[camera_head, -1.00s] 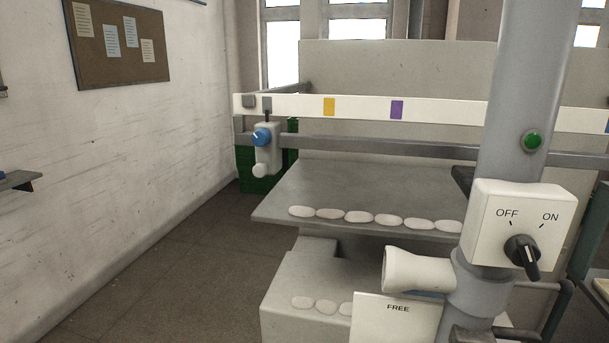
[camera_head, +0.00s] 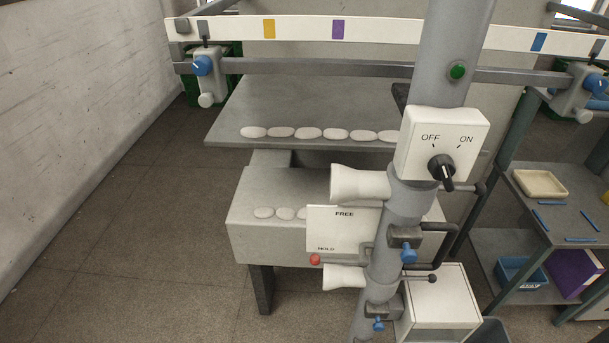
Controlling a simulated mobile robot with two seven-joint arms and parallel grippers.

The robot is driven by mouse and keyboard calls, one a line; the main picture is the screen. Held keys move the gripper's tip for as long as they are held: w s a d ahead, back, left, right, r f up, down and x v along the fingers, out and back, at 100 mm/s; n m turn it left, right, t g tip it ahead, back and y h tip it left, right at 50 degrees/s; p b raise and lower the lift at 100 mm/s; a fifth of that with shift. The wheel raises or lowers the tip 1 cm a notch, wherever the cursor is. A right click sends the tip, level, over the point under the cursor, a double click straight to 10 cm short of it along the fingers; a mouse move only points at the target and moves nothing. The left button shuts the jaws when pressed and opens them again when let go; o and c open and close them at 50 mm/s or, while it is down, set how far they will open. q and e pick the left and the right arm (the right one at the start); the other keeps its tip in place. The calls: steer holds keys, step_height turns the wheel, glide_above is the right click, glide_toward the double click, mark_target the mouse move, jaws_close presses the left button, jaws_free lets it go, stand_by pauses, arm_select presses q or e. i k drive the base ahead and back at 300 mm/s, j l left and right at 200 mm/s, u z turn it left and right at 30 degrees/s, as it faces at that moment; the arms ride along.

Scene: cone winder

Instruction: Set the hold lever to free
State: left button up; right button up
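The lever plate (camera_head: 335,228) is a white panel on the left side of the grey upright column (camera_head: 408,205). It reads FREE at the top and HOLD near the bottom. The red ball knob (camera_head: 315,259) of the hold lever sits at the lower left corner of the plate, just under the word HOLD. Neither of my grippers is in view.
A switch box (camera_head: 440,140) marked OFF and ON is on the column above the plate. White cones (camera_head: 358,184) stick out left above and below the plate. A shelf cart (camera_head: 535,190) stands at the right. Open floor lies at the left.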

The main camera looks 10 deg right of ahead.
mark_target(363, 260)
steer(key=z, duration=0.5)
steer(key=i+z, duration=0.25)
steer(key=z, duration=0.7)
steer(key=u, duration=0.8)
steer(key=j, duration=0.2)
steer(key=i+j+z, duration=0.3)
steer(key=z, duration=1)
steer(key=i, duration=0.05)
